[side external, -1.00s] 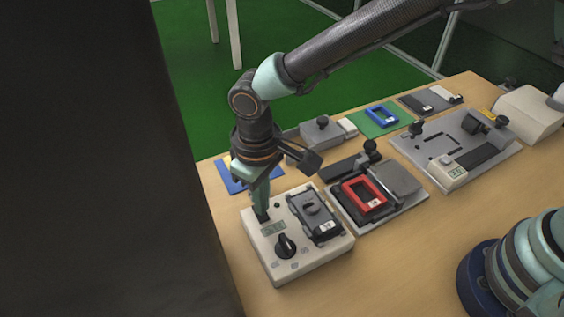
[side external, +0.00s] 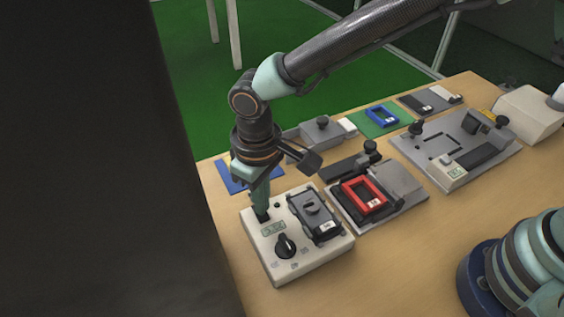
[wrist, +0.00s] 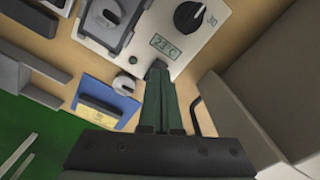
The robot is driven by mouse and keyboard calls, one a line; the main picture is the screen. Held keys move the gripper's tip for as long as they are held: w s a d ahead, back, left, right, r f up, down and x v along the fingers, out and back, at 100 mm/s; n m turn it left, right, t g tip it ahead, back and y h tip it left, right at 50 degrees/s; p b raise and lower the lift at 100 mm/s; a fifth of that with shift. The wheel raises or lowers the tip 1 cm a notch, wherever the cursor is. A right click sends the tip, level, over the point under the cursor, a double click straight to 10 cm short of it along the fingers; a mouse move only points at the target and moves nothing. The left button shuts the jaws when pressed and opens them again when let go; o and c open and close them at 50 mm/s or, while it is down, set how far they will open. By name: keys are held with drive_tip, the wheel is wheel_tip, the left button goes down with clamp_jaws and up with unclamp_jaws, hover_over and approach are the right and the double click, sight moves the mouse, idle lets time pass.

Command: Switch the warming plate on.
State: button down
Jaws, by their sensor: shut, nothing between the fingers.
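The warming plate (side external: 326,252) is a pale box at the front left of the table, with a black knob (side external: 285,246), a small green display (side external: 273,228) and a dark holder (side external: 316,216) on top. The knob also shows in the wrist view (wrist: 189,15), where the display (wrist: 164,43) reads about 23 °C. My gripper (side external: 262,216) is shut and empty, pointing down at the plate's back left corner, beside the display. Its fingertips (wrist: 157,66) reach the plate's edge area in the wrist view and hide whatever is under them. I cannot tell if they press it.
Right of the plate is a grey fixture holding a red frame (side external: 364,195). Behind are a blue mat (side external: 235,178), a grey block with a knob (side external: 320,132) and a blue frame on a green mat (side external: 382,115). A large grey fixture (side external: 500,150) stands further right. Bare table lies in front.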

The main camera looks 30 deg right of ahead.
drive_tip(key=shift+f, duration=1.05)
idle(0.8)
wheel_tip(320, 180, up, 7)
idle(0.9)
drive_tip(key=w+d+r+m+t+y, duration=0.1)
drive_tip(key=d+r, duration=0.4)
drive_tip(key=d, duration=0.3)
drive_tip(key=w+d+r+m+t, duration=0.1)
drive_tip(key=w+d+r+m, duration=0.1)
drive_tip(key=d+r, duration=0.55)
drive_tip(key=s+d+m+t, duration=0.1)
drive_tip(key=s+d, duration=0.2)
drive_tip(key=d, duration=0.5)
drive_tip(key=s+d+m+t+h, duration=0.1)
drive_tip(key=s+d, duration=0.3)
drive_tip(key=d, duration=0.4)
drive_tip(key=shift+d+r+m+t, duration=0.3)
drive_tip(key=shift+m+t, duration=0.2)
drive_tip(key=shift+t, duration=0.3)
